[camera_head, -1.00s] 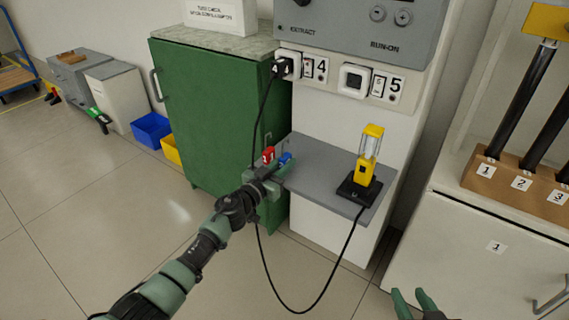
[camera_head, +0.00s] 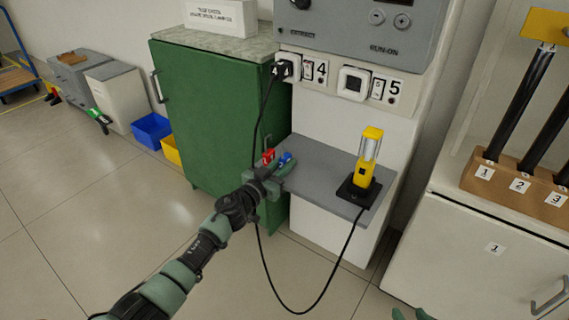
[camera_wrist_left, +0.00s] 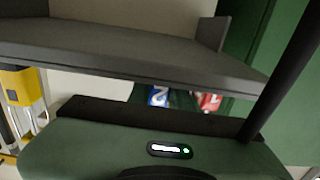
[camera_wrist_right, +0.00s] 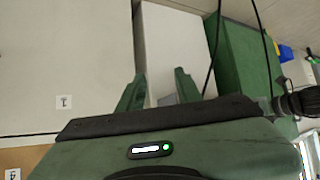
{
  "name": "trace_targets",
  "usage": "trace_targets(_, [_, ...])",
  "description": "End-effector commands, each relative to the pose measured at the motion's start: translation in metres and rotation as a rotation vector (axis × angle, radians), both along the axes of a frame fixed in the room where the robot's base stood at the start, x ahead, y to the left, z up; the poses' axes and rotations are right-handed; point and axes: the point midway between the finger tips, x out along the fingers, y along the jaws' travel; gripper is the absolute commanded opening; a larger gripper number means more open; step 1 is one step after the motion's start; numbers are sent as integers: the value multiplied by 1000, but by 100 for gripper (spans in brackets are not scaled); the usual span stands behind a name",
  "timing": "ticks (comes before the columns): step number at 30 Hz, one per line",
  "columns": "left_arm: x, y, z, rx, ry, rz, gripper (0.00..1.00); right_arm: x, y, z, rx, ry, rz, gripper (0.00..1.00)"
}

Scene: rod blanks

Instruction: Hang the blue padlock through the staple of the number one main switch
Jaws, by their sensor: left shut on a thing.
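The blue padlock (camera_head: 286,159) is at the left end of the grey shelf (camera_head: 318,178), with a red padlock (camera_head: 268,156) just left of it. My left gripper (camera_head: 277,172) is at that shelf end. In the left wrist view the blue padlock (camera_wrist_left: 158,97) sits between the fingers, which are shut on it, and the red padlock (camera_wrist_left: 208,102) is just outside them. Its shackle is too small to make out. My right gripper (camera_wrist_right: 158,88) is open and empty; only its fingertips show at the bottom edge of the head view. I cannot make out the number one main switch or its staple.
A yellow lamp (camera_head: 367,160) on a black base stands on the shelf, its cable hanging in a loop below. A green cabinet (camera_head: 215,110) stands behind left. Sockets 4 and 5 are under a grey panel (camera_head: 365,20). A rod rack (camera_head: 515,185) is at right.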

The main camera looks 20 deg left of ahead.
Motion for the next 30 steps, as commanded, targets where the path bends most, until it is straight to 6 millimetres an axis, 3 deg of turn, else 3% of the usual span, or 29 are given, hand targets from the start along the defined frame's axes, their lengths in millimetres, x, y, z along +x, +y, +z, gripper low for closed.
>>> trace_targets(30, [0,0,7,-1,-1,0,0,-34,-11,-25,-38,191,-14,35])
